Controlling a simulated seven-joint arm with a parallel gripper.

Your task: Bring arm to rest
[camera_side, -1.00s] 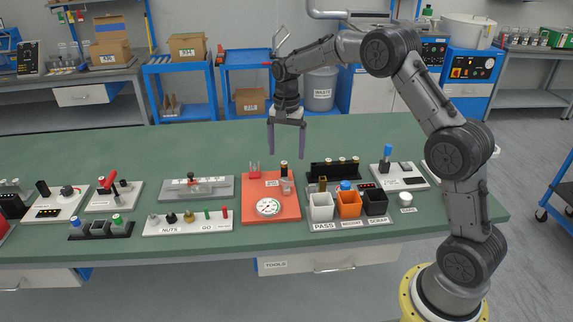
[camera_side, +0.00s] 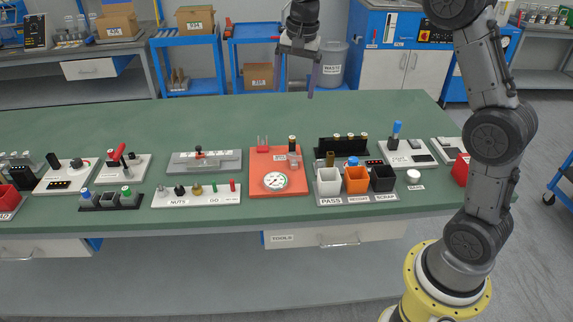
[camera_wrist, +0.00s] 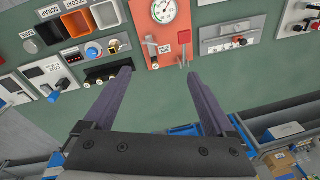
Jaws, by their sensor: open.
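My gripper (camera_side: 296,72) hangs high above the back edge of the green bench (camera_side: 240,117), its two fingers pointing down and spread apart. Nothing is between the fingers. In the wrist view my gripper (camera_wrist: 165,85) is also open and empty, with the green bench top showing between its fingers. The orange plate (camera_side: 258,191) with a round gauge (camera_side: 274,181) lies on the bench in front of and below my gripper. The upper part of my arm runs out of the top of the side view.
The bench's back strip is clear. Blue carts (camera_side: 240,60) stand behind.

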